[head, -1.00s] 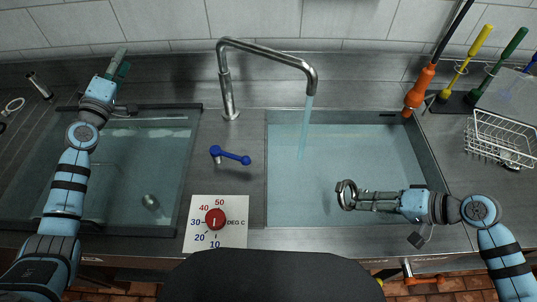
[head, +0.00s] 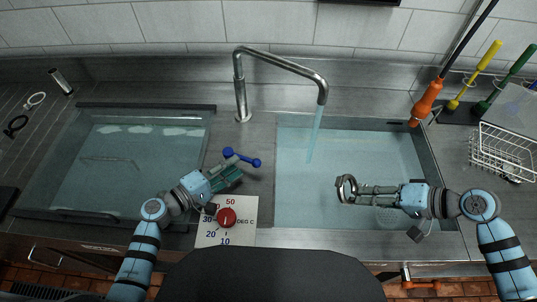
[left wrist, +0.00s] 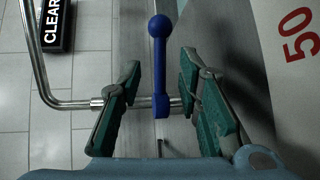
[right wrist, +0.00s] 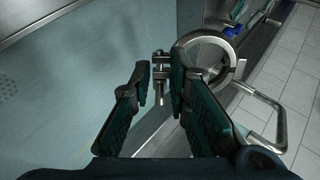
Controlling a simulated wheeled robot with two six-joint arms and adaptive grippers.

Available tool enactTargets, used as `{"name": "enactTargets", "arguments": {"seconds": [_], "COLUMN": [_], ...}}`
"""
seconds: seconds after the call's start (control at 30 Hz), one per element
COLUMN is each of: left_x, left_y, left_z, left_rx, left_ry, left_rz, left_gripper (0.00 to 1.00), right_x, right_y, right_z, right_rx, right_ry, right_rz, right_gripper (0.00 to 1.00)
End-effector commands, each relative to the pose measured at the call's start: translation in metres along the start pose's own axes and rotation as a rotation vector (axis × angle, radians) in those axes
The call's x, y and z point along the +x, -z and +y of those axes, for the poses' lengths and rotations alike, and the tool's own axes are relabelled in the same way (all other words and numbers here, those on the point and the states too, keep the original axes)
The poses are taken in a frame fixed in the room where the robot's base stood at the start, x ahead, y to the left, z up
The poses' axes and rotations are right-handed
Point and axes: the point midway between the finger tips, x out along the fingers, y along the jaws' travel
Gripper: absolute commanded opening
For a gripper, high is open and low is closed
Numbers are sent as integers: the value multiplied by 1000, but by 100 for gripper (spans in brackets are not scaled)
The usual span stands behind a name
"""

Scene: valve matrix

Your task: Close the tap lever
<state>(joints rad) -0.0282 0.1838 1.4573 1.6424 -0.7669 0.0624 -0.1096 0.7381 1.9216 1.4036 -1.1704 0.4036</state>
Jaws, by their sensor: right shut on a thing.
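The blue tap lever (head: 242,158) lies on the steel deck between the two basins. Water runs from the tall bent spout (head: 285,60) into the right basin (head: 432,160). My left gripper (head: 237,166) is open, just at the near left of the lever. In the left wrist view the lever (left wrist: 159,70) appears between its two spread fingers (left wrist: 163,80), with a gap on both sides. My right gripper (head: 356,191) is over the right basin, shut on a round metal ring piece (head: 344,186), which also shows in the right wrist view (right wrist: 238,62).
A red temperature dial (head: 226,217) on a white plate sits close to my left gripper. The left basin (head: 100,170) holds water. A tiled wall closes the back.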

Motion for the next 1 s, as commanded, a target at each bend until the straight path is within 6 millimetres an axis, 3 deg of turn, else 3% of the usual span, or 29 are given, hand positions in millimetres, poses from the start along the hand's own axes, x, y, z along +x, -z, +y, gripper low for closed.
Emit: {"name": "enactTargets", "arguments": {"seconds": [0.1, 0.27, 0.63, 0.83, 1.0], "left_x": [27, 48, 55, 55, 55], "left_y": [0, 1, 1, 1, 1], "left_z": [2, 0, -1, -1, 0], "left_rx": [-1, 0, 2, 2, 1], "left_ry": [-1, 0, 2, 2, 1], "left_rz": [1, 2, 2, 2, 2], "left_gripper": [31, 31, 31, 0, 0], "right_x": [-1, 0, 0, 0, 0], "right_y": [0, 0, 0, 0, 0], "right_z": [-2, 0, 0, -1, -1], "right_rx": [0, 0, 0, 0, 0], "right_ry": [1, 1, 1, 1, 1], "right_rz": [0, 0, 0, 0, 0], "right_gripper": [0, 0, 0, 0, 0]}}
